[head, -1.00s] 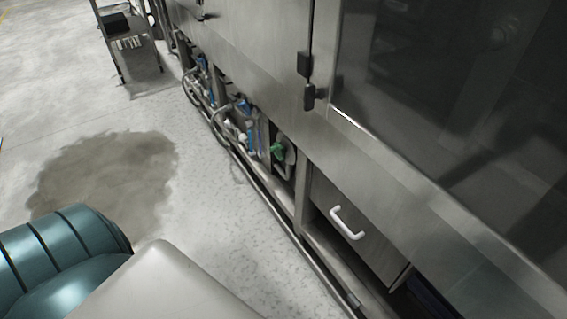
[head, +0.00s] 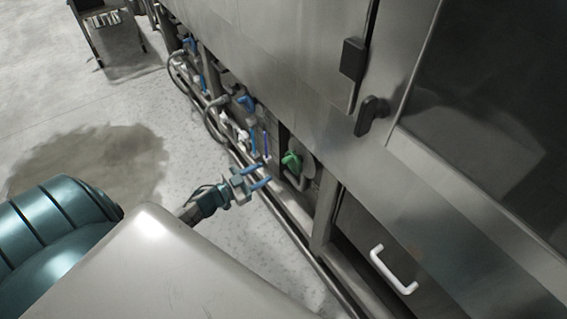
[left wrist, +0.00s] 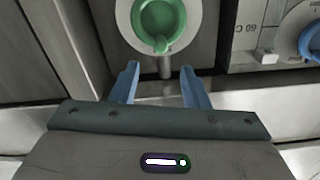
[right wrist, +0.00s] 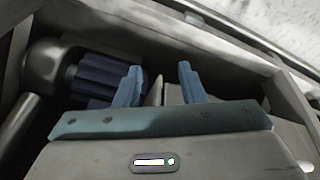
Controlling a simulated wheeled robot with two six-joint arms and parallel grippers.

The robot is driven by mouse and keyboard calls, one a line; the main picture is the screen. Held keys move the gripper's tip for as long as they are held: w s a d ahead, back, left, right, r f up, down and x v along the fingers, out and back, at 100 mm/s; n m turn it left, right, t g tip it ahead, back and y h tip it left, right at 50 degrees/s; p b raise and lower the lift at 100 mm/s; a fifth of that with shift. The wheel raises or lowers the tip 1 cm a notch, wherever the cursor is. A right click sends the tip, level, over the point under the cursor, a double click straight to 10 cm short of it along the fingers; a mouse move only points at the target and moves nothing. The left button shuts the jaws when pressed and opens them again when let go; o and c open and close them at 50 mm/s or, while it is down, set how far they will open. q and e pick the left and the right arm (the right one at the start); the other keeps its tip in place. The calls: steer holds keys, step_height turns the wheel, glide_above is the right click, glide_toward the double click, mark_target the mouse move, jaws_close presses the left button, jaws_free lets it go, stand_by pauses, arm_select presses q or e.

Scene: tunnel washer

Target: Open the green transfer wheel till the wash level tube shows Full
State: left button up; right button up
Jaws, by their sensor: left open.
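The green wheel (head: 291,162) is low on the steel machine's side, in an opening under the panels. In the left wrist view the green wheel (left wrist: 161,22) shows as a ring on a pale round plate, cut by the top edge, with a green knob at its bottom. My left gripper (head: 267,172) is open and empty, a little short of the wheel and apart from it. Its fingertips (left wrist: 160,68) show just below the wheel. My right gripper (right wrist: 157,76) is open and empty. I cannot make out the wash level tube or its reading.
Pipes and blue valves (head: 246,103) line the machine's base to the left of the wheel. A white-handled drawer (head: 394,270) is to the right. A ribbed dark motor (right wrist: 98,78) lies beyond my right gripper.

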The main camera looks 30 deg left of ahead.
mark_target(284, 162)
arm_select(q)
steer(key=x, duration=0.9)
steer(key=shift+w, duration=0.1)
steer(key=shift+w+f, duration=0.1)
steer(key=shift+w, duration=0.05)
arm_select(e)
steer(key=shift+f, duration=0.8)
arm_select(q)
steer(key=c, duration=0.7)
jaws_close()
arm_select(e)
steer(key=shift+w+r, duration=0.1)
steer(key=shift+w, duration=0.05)
